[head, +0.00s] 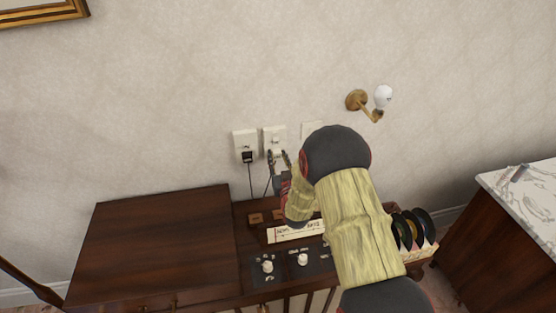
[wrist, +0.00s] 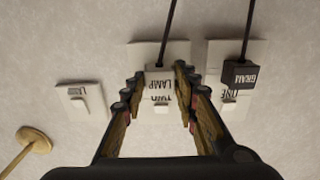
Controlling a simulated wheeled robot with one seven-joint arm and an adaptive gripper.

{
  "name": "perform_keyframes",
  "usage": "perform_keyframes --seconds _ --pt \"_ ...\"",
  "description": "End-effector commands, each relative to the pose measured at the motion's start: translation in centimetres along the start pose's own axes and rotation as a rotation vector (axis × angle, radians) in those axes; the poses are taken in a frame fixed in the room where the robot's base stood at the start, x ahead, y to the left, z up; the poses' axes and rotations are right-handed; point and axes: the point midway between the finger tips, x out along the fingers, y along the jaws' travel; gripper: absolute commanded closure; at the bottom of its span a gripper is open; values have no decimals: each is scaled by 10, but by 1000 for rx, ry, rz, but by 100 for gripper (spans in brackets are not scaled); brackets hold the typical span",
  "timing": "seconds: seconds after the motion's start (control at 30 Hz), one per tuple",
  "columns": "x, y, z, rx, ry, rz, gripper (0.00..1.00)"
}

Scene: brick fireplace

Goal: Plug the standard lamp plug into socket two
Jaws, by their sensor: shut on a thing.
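The white lamp plug (wrist: 159,82), marked LAMP, sits between the fingers of my gripper (wrist: 161,76), with its dark cord leading away. My gripper is shut on it. The plug lies in front of the white plate of socket two (wrist: 178,52), marked TWO, and covers part of it. I cannot tell whether its pins are in the socket. In the head view socket two (head: 274,136) is the middle wall plate, with my gripper (head: 280,158) at its lower part. My forearm hides part of the area to the right.
Socket one (head: 245,137) holds a black plug marked GRAM (wrist: 241,74), close beside my gripper. A third wall plate (head: 311,129) and a brass lamp bracket (head: 357,100) are to the right. A wooden cabinet (head: 150,240) with knobs stands below.

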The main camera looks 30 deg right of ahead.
Motion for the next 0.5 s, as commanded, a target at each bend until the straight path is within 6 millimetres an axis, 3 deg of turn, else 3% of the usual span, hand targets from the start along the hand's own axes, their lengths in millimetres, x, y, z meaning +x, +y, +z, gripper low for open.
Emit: perform_keyframes --seconds 0.37,0.4,0.5 --pt "8 0 -1 0 4 0 100" --pt "8 0 -1 0 3 0 68" --pt "7 0 -2 0 3 0 63"
